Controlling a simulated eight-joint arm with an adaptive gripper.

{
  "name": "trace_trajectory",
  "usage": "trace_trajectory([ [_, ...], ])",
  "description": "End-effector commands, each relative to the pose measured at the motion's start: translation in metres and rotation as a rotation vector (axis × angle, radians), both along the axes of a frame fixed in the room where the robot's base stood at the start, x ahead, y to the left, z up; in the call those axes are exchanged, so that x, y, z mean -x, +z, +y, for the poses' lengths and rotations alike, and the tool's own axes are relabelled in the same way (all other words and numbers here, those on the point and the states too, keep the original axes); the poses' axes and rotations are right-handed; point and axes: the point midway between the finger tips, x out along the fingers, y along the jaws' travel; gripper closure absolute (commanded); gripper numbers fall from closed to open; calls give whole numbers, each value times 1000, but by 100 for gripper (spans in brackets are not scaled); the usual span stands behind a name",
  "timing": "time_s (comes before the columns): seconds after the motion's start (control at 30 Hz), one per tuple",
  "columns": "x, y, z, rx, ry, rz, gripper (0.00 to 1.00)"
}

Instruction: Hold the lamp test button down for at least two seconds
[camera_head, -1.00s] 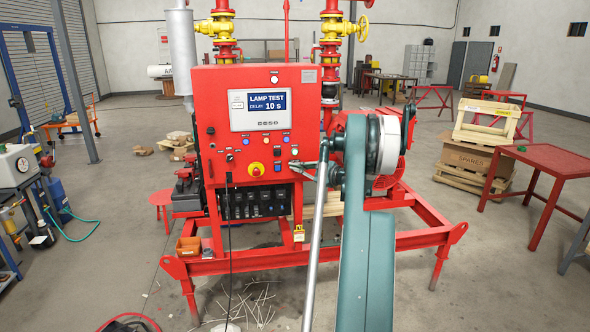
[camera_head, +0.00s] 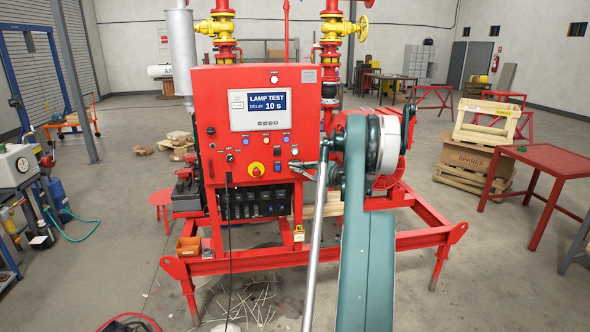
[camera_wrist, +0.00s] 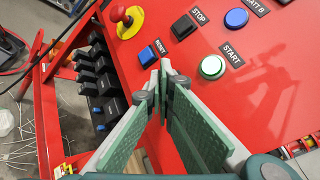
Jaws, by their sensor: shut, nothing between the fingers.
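The red control panel (camera_head: 218,90) stands ahead, with a screen (camera_head: 267,110) reading "LAMP TEST DELAY 10 s". No button with a readable lamp test label shows, so I cannot tell which it is. My gripper (camera_wrist: 161,68) is shut and empty in the wrist view. Its tips are over the panel between the blue RESET button (camera_wrist: 147,55) and the round pale green START button (camera_wrist: 212,67). I cannot tell whether they touch the panel. In the head view my gripper (camera_head: 295,164) is small, at the panel's lower right.
The wrist view also shows a black STOP button (camera_wrist: 183,27), a blue button (camera_wrist: 237,18) near a "BATT B" label, and a red emergency knob (camera_wrist: 126,20) on yellow. A row of black breakers (camera_wrist: 99,68) lies below the panel.

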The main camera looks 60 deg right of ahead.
Motion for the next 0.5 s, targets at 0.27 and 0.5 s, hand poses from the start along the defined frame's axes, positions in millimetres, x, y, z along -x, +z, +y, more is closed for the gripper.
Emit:
trace_trajectory([
  [0.27, 3, 0, 3, 0, 0, 0, 100],
  [0.5, 10, -1, 10, 0, 0, 0, 100],
])
